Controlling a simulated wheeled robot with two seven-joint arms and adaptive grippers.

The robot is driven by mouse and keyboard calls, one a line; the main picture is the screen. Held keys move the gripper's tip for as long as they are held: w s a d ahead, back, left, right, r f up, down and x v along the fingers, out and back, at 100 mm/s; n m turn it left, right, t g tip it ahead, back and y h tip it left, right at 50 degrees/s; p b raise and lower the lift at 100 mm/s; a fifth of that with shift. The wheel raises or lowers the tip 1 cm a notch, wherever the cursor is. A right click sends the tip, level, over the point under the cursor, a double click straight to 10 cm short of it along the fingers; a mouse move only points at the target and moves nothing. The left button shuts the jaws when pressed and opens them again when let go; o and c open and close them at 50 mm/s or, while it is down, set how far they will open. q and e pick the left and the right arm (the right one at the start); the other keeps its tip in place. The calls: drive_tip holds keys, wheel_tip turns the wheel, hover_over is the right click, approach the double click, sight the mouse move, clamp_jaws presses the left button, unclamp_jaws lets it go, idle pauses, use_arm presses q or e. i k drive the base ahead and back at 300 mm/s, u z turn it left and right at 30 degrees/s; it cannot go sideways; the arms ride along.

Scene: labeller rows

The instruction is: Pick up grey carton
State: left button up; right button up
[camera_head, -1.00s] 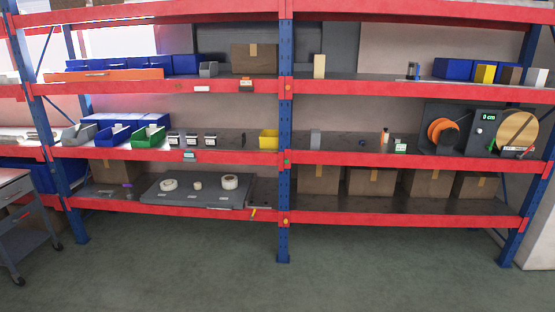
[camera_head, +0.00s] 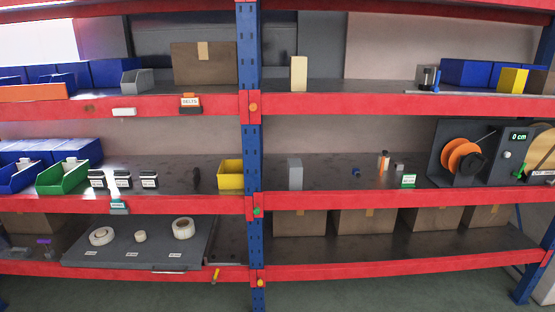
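A grey carton (camera_head: 295,173), a small upright box, stands on the middle shelf just right of the central blue post. It stands apart from the things around it, with bare shelf on its right. Neither of my grippers shows in the head view.
The blue post (camera_head: 250,150) and a yellow bin (camera_head: 231,175) are left of the carton. A cream box (camera_head: 299,73) stands on the shelf above. Further right are small items, a green label (camera_head: 409,181) and an orange spool machine (camera_head: 463,157). Cardboard boxes (camera_head: 300,222) fill the lower shelf's back.

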sight(296, 168)
drive_tip(key=u, duration=0.2)
drive_tip(key=i, duration=1.7)
drive_tip(key=u, duration=0.25)
